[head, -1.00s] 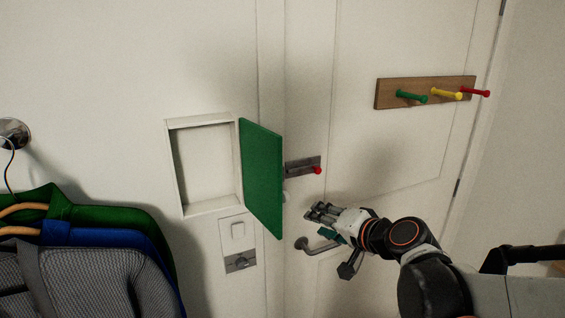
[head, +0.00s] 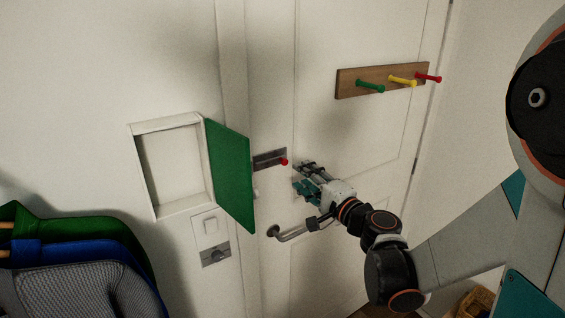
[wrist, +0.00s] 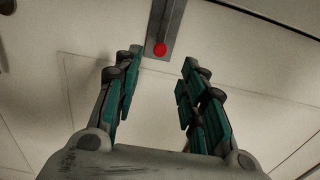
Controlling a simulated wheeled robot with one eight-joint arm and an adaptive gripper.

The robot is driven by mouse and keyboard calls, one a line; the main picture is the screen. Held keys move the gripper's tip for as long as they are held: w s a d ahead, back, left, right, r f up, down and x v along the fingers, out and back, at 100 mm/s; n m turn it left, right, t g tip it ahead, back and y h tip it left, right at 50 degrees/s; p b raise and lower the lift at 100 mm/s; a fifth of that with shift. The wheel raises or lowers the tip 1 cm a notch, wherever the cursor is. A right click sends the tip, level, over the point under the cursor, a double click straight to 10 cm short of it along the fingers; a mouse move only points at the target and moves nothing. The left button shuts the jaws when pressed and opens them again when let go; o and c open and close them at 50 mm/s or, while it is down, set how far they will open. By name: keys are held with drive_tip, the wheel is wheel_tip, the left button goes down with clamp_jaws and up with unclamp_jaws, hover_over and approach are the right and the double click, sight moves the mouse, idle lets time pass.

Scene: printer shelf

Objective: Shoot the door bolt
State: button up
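The door bolt (head: 268,159) is a dark grey metal plate with a red knob (head: 284,162) at its right end, mounted on the white door (head: 330,140) near its left edge. In the wrist view the bolt plate (wrist: 168,22) runs up from the red knob (wrist: 160,50), which lies ahead of the gap between my fingers. My gripper (head: 303,176) is just right of and a little below the knob in the head view. In the wrist view its teal-padded fingers (wrist: 157,82) are spread apart with nothing between them. The knob appears apart from both fingers.
A green cabinet door (head: 231,175) hangs open left of the bolt, beside a white wall recess (head: 172,168). A door handle (head: 290,235) is below my gripper. A peg rack (head: 350,84) is at upper right. Clothes (head: 90,270) hang at lower left.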

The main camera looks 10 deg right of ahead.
sight(285, 163)
drive_tip(key=x, duration=1)
clamp_jaws()
